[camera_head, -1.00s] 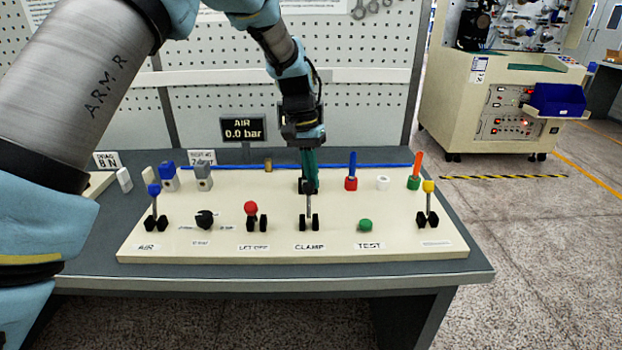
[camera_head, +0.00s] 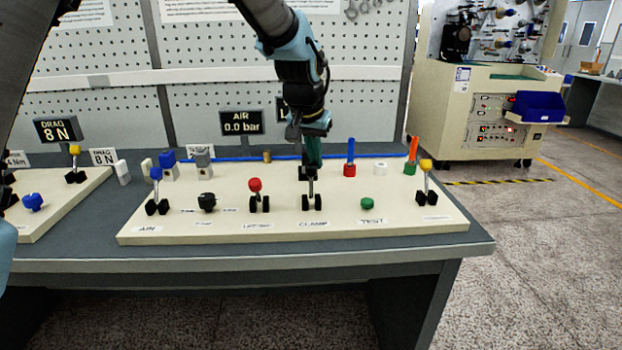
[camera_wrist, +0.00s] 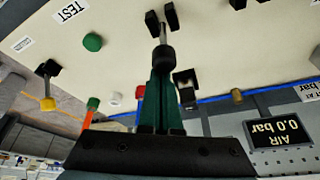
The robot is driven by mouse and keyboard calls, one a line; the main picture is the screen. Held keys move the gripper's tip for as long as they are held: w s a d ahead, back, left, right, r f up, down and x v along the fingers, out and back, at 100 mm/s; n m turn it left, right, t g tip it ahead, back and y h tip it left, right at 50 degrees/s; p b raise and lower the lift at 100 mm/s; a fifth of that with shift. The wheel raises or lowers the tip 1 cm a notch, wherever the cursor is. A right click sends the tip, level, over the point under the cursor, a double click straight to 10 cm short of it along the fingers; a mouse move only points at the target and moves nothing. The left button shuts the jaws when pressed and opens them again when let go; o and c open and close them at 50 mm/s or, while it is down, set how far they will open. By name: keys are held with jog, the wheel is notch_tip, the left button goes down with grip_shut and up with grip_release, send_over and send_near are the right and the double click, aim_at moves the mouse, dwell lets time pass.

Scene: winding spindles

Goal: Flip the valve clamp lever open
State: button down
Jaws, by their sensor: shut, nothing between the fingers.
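The clamp lever (camera_head: 311,190) stands on the cream panel behind the CLAMP label (camera_head: 313,223). It has a black two-block base and a thin metal stem, and it looks roughly upright. In the wrist view its black knob (camera_wrist: 164,58) is right at the tips of my green fingers. My gripper (camera_head: 312,164) points down behind the lever top, shut and empty. It also shows in the wrist view (camera_wrist: 161,78). I cannot tell whether the fingertips touch the knob.
A red-knobbed lever (camera_head: 255,190) stands to the left and a green TEST button (camera_head: 367,203) to the right. A small black-and-grey fitting (camera_wrist: 186,84) is close beside my fingers. Behind are a blue tube (camera_head: 240,158) and the AIR display (camera_head: 241,123), reading 0.0 bar.

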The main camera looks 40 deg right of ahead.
jog(key=s+b, duration=0.1)
jog(key=a+t+h+b, duration=0.1)
jog(key=shift+s+a+f+t+b, duration=0.2)
jog(key=shift+s+t+b, duration=0.1)
jog(key=shift+s+b, duration=0.1)
jog(key=s+a+b, duration=0.2)
jog(key=shift+s+a+f+b, duration=0.1)
jog(key=shift+s+f+b, duration=0.15)
jog(key=shift+b, duration=0.1)
jog(key=shift+s+a+f, duration=0.1)
dwell(0.3)
jog(key=d+r+p, duration=0.2)
jog(key=d+r, duration=0.1)
jog(key=s+a+r+b, duration=0.1)
jog(key=s+a+r, duration=0.2)
jog(key=a+r, duration=0.2)
jog(key=shift+s+a+r+b, duration=0.2)
jog(key=shift+s+r+b, duration=0.15)
jog(key=shift+r+b, duration=0.05)
